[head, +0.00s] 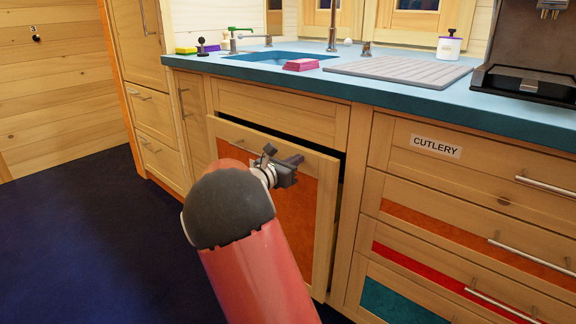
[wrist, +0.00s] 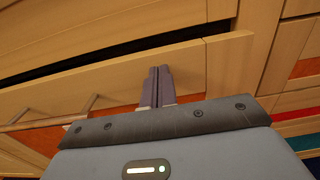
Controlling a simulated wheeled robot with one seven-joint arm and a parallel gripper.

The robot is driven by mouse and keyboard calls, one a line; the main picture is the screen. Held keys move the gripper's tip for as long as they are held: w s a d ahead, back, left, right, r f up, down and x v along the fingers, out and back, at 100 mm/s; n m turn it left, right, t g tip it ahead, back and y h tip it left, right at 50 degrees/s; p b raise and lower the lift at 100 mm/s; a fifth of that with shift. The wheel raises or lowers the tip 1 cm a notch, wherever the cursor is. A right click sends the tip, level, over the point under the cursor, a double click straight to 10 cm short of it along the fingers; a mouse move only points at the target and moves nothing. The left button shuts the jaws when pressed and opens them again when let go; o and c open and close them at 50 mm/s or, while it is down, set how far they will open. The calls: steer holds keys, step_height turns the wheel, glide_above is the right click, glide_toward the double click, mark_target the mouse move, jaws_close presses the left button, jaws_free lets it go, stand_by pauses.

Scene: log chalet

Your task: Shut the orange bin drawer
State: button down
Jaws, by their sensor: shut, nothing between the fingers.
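The orange bin drawer (head: 310,215) stands under the sink in the head view, a wooden front with an orange panel. It is slightly open, with a dark gap along its top and right side. My gripper (head: 298,160) is shut and empty, in front of the upper part of the drawer front. In the wrist view the closed fingers (wrist: 160,72) point at the upper wooden rail of the drawer front (wrist: 190,72). They look very near it; I cannot tell whether they touch. A bar handle (wrist: 60,118) shows to their left. My arm hides part of the front.
The blue countertop (head: 400,98) with a sink runs above. A cutlery drawer (head: 470,160) and several coloured drawers stand to the right, with bar handles sticking out. A coffee machine (head: 525,75) stands at the right. The dark blue floor (head: 80,220) at the left is clear.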

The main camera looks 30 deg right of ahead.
mark_target(306, 153)
stand_by(0.3)
steer(key=x, duration=0.4)
steer(key=shift+d+p, duration=0.3)
steer(key=shift+d, duration=0.1)
steer(key=shift+w+r, duration=0.1)
steer(key=shift+r, duration=0.1)
